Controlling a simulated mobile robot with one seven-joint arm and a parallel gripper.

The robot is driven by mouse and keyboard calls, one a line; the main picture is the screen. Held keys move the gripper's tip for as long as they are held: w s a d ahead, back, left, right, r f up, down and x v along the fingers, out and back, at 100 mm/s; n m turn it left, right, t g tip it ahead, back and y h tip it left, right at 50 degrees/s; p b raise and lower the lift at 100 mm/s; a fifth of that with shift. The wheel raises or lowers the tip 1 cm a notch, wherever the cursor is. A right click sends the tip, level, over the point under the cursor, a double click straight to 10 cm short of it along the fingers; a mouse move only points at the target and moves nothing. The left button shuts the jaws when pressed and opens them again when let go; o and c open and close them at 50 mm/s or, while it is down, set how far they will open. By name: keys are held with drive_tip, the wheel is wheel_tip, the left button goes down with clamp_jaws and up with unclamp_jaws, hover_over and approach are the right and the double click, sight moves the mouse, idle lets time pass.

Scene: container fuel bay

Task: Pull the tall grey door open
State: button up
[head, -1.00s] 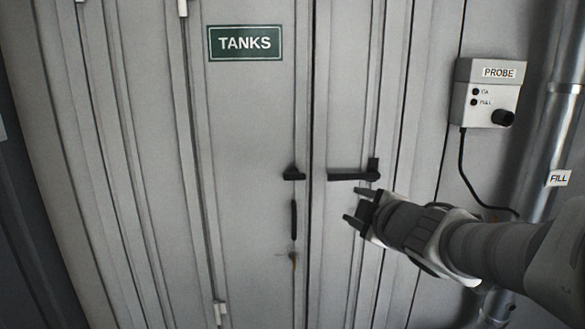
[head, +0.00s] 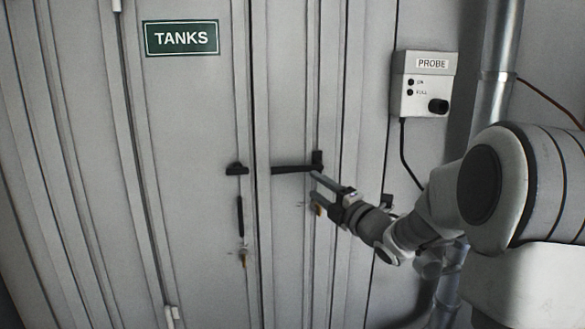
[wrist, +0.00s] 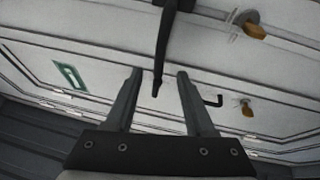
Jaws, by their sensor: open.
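The tall grey door is a ribbed leaf (head: 284,250) with a black lever handle (head: 292,169) lying level on it in the head view. A second grey leaf (head: 190,130) with a green TANKS sign (head: 181,38) stands to its left; its black handle (head: 240,215) hangs upright. Both leaves look closed. My gripper (head: 314,186) is open, just below the lever's right end. In the wrist view the black lever (wrist: 164,45) runs down between the spread fingers (wrist: 159,76). I cannot tell whether it lies at fingertip depth. Nothing is gripped.
A brass padlock (head: 319,210) hangs beside my gripper, and another (head: 243,257) hangs on the left leaf. A PROBE box (head: 423,84) with a black cable is on the wall to the right, beside a metal pipe (head: 498,55).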

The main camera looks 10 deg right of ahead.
sight(295, 171)
drive_tip(key=p+x, duration=0.2)
drive_tip(key=x, duration=0.9)
drive_tip(key=shift+c, duration=0.3)
clamp_jaws()
idle(0.9)
